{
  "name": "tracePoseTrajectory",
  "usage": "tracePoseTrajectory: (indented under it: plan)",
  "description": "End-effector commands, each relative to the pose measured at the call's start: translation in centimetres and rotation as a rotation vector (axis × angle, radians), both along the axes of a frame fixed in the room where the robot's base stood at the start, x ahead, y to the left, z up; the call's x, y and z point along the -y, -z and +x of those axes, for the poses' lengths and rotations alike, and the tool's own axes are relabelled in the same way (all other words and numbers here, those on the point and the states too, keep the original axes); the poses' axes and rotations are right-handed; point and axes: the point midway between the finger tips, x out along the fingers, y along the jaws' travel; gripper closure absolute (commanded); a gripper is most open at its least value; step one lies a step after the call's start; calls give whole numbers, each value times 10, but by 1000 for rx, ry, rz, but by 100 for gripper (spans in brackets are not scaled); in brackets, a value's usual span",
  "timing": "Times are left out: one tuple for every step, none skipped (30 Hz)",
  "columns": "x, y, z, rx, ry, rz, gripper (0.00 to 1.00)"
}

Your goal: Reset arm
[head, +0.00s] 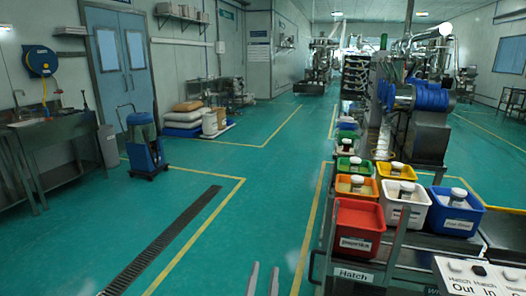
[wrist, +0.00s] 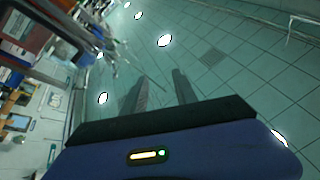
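My gripper (head: 263,275) shows at the bottom middle of the head view as two grey fingertips with a gap between them. It is over open green floor, left of the hatch stand. In the wrist view my gripper (wrist: 158,85) has its two fingers apart with nothing between them, so it is open and empty. The rest of my arm is out of the head view.
Bins stand at right: red (head: 358,226), white (head: 403,208), blue (head: 455,215). A metal rail stands beside them with a "Hatch" label (head: 353,275). A button panel (head: 482,276) is at bottom right. A blue cart (head: 145,150) stands left. The middle floor is clear.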

Motion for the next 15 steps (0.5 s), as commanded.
tracePoseTrajectory:
  plan:
    - [14,5,-14,9,-35,-31,66]
    - [20,6,-21,13,-58,-47,66]
    - [27,8,-32,15,-87,-68,66]
    - [32,10,-41,14,-108,-84,66]
    - [38,12,-49,13,-126,-100,66]
    - [44,14,-61,8,-150,-120,66]
    - [50,16,-70,1,-166,-137,66]
    - [54,19,-80,-7,-183,-153,66]
    - [61,22,-93,-18,-202,-172,66]
    - [66,24,-103,-29,-215,-186,66]
    - [72,26,-113,-40,-227,-201,66]
    - [78,29,-127,-58,-243,-220,66]
    - [83,31,-137,-72,-252,-233,66]
    - [87,33,-147,-86,-262,-245,66]
    - [94,36,-161,-108,-272,-261,66]
